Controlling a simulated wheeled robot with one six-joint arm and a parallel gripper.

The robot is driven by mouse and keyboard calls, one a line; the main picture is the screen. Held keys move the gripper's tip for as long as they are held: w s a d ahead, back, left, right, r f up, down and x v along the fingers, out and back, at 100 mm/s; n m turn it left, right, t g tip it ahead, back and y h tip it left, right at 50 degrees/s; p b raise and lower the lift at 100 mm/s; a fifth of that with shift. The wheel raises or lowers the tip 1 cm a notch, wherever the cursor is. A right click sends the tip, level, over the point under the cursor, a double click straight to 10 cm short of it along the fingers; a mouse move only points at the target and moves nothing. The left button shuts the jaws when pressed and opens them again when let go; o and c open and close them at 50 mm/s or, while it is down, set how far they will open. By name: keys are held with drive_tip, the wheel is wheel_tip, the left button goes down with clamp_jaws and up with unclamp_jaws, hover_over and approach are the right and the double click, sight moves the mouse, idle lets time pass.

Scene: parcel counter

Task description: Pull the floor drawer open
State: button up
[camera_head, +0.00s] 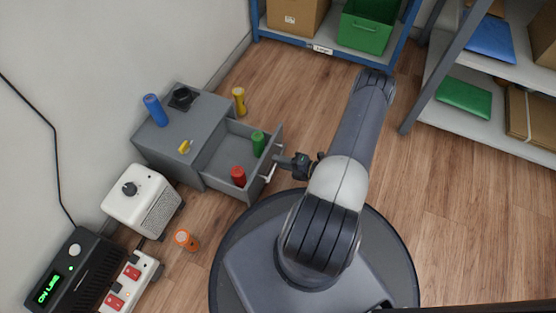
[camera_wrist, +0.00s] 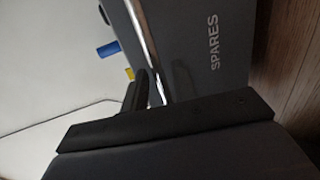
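The grey floor drawer (camera_head: 222,158) stands well out from its grey cabinet (camera_head: 165,150), with a gap open behind its front. A green cylinder (camera_head: 258,143) and a red cylinder (camera_head: 238,176) stand inside it. The silver drawer handle (camera_head: 269,172) runs along the front; in the wrist view the handle (camera_wrist: 146,40) crosses beside the word SPARES on the drawer front (camera_wrist: 205,50). My gripper (camera_head: 279,161) is at the handle. In the wrist view its dark fingers (camera_wrist: 146,90) are close together at the bar and appear shut on it; the exact contact is partly hidden.
On the cabinet top are a blue cylinder (camera_head: 154,109), a black object (camera_head: 183,97) and a small yellow item (camera_head: 185,146). A white heater-like box (camera_head: 142,203) is left. Shelves stand behind.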

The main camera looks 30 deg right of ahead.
drive_tip(key=p+v, duration=0.2)
drive_tip(key=v, duration=0.7)
drive_tip(key=shift+s, duration=0.15)
drive_tip(key=shift+d, duration=0.1)
drive_tip(key=shift+b+x, duration=1.35)
drive_tip(key=shift+x, duration=4.1)
